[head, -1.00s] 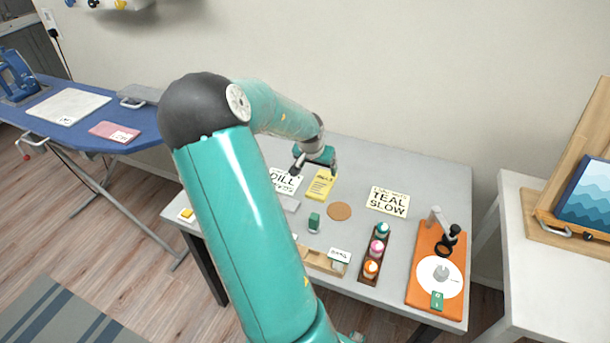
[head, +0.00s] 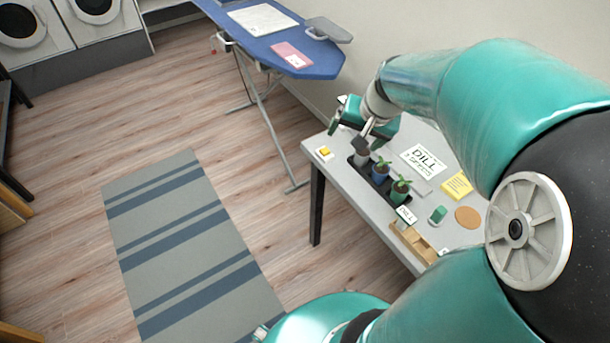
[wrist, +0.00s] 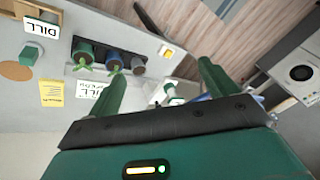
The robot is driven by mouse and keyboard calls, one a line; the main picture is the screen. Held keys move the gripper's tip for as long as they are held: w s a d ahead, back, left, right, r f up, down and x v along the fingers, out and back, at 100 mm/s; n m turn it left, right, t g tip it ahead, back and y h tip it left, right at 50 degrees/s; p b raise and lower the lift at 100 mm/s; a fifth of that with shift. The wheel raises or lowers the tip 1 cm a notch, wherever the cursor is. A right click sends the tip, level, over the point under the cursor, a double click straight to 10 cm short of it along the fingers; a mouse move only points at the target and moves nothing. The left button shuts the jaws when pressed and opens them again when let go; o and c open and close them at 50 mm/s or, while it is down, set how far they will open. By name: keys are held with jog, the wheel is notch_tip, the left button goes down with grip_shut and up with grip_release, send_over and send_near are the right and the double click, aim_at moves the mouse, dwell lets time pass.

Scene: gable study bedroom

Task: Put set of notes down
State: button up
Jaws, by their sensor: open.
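The set of notes appears to be the yellow sheet with dark print (head: 457,185). It lies flat on the grey table (head: 432,135), right of the white DILL card (head: 423,160). The yellow sheet also shows in the wrist view (wrist: 52,93), at the left. My gripper (head: 350,131) is open, with nothing seen between its fingers. It is over the table's far left end, near the potted seedlings and apart from the yellow sheet.
A yellow block on a white base (head: 324,152) sits at the table's left corner. A wooden holder, green object and round cork mat (head: 467,217) are nearby. An ironing board (head: 300,50) stands behind.

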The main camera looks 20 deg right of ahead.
jog(key=s+a+r+n, duration=0.2)
jog(key=a, duration=0.3)
jog(key=s+a+r+n, duration=0.2)
jog(key=s+a+r, duration=0.1)
jog(key=a, duration=0.3)
jog(key=shift+a+t+y, duration=0.2)
jog(key=shift+t+y, duration=0.1)
jog(key=shift+o, duration=0.4)
jog(key=s+a+r+n+h, duration=0.1)
jog(key=s+a+n, duration=0.2)
jog(key=s+a, duration=0.3)
jog(key=shift+s+r+n, duration=0.25)
jog(key=shift+r+n, duration=0.05)
jog(key=shift+r, duration=0.1)
jog(key=shift+w, duration=0.1)
